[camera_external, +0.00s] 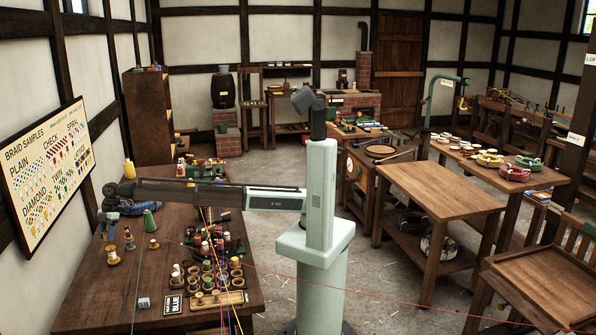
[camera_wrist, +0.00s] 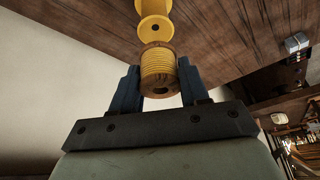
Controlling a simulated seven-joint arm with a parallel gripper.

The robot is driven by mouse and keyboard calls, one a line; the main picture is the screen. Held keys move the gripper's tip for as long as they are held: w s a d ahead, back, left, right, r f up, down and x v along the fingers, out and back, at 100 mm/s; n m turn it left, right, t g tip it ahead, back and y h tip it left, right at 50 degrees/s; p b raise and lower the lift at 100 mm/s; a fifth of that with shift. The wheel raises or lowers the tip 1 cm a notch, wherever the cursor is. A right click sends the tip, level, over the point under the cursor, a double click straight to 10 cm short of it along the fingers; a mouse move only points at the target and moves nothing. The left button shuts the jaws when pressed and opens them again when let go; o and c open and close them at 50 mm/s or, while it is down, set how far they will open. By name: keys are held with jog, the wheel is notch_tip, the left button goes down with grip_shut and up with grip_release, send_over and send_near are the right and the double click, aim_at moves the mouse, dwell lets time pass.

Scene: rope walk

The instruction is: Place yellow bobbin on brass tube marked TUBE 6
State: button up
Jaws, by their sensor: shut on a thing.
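My gripper (camera_external: 109,212) is at the left over the work table, with its blue fingers pointing down. In the wrist view my gripper (camera_wrist: 158,70) is shut on a yellow bobbin (camera_wrist: 160,66), one finger on each side of its yellow winding; a brown wooden end faces the camera. A second yellow piece (camera_wrist: 155,27) with a flat round end lies beyond it in line; whether they touch I cannot tell. In the external view the held bobbin is too small to make out clearly. No mark TUBE 6 is readable in either view.
The work table (camera_external: 88,295) carries a rack of several round holders (camera_external: 208,282), a card reading BLUE (camera_external: 173,304), a green cone (camera_external: 149,222) and small bobbins (camera_external: 129,240). A small pale piece (camera_external: 143,303) lies at the front. Thin coloured strands cross the table's right side.

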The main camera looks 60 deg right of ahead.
aim_at(110, 248)
jog(key=shift+f, duration=1.75)
jog(key=shift+f, duration=0.1)
jog(key=o, duration=1)
jog(key=v, duration=1.2)
jog(key=shift+w, duration=0.1)
